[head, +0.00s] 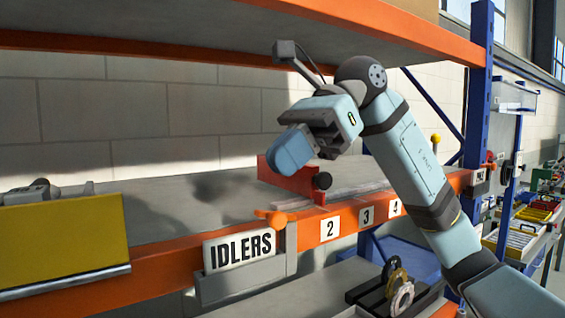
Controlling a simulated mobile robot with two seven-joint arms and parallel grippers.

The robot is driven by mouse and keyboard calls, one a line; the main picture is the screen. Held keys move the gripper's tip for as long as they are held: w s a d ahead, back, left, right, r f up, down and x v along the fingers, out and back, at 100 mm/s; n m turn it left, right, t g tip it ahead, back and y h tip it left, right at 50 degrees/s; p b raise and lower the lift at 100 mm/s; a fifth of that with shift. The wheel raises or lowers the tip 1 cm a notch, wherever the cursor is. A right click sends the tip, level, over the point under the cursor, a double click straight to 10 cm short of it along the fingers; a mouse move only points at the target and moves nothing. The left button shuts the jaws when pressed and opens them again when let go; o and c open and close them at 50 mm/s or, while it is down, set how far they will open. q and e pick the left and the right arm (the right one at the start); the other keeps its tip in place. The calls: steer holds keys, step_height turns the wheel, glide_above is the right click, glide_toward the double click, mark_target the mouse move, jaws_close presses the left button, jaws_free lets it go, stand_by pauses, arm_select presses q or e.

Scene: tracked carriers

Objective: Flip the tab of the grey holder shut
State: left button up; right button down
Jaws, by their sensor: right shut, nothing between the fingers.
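The grey holder (243,284) hangs on the front of the orange shelf beam and has a white card reading IDLERS (240,250) in it. An orange tab (272,218) with a rounded end is at the holder's upper right corner, by the card's top edge. I cannot tell from this view how far it is turned. My right gripper (290,152) is shut and empty, above the shelf and higher in the picture than the tab, apart from it. My left gripper is not in view.
Number labels line the orange beam (165,265). A yellow bin (62,240) is at left. An upper shelf (200,30) spans above. Ring-shaped parts (401,298) sit on the lower shelf.

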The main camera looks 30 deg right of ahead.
step_height(320, 180, up, 3)
step_height(320, 180, up, 9)
glide_above(285, 216)
arm_select(q)
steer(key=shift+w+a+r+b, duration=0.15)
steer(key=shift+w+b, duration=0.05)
steer(key=shift+b, duration=0.25)
arm_select(e)
steer(key=shift+w+d+f, duration=0.1)
steer(key=shift+w+d, duration=0.1)
steer(key=shift+w, duration=0.05)
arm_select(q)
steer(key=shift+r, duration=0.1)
